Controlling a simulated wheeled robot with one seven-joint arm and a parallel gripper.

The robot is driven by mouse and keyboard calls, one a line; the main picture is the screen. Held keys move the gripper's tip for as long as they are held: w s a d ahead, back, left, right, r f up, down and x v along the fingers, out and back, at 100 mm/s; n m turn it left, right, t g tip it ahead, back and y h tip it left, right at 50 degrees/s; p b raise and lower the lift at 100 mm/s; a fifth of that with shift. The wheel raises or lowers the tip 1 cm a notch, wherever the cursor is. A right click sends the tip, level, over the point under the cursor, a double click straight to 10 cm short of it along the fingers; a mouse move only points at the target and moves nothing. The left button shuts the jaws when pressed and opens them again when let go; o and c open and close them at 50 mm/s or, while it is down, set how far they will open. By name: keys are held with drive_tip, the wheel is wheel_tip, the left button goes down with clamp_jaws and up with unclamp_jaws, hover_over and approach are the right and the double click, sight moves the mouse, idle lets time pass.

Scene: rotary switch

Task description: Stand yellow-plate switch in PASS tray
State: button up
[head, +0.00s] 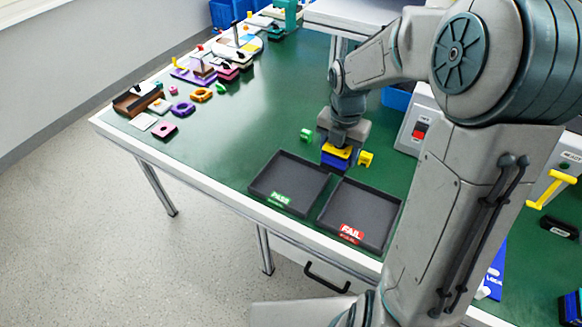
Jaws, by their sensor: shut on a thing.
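My gripper (341,146) points down behind the two trays and is shut on the yellow-plate switch. The switch shows a yellow plate (335,153) with a blue part (333,163) below it; its upper part is hidden by my gripper. I cannot tell whether it touches the table. The PASS tray (263,182), dark grey with a green label, is empty and lies in front of and left of the switch. The FAIL tray (331,207), dark grey with a red label, is empty and lies right of the PASS tray.
A small green piece (306,134) lies left of my gripper, and a yellow piece (366,158) close on its right. Several coloured parts and a brown box (137,99) lie at the left. A grey box with a red switch (419,129) stands right. The table's middle left is clear.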

drive_tip(key=w+a+f, duration=0.1)
drive_tip(key=a+f, duration=0.1)
drive_tip(key=a, duration=0.1)
drive_tip(key=w+a+f, duration=0.2)
drive_tip(key=a, duration=0.1)
drive_tip(key=w+a+f, duration=0.1)
drive_tip(key=a+f, duration=0.1)
drive_tip(key=a, duration=0.2)
drive_tip(key=shift+w+a+f, duration=0.1)
drive_tip(key=shift+w+f, duration=0.2)
drive_tip(key=shift+f, duration=2.05)
drive_tip(key=shift+f, duration=0.15)
drive_tip(key=o, duration=1.1)
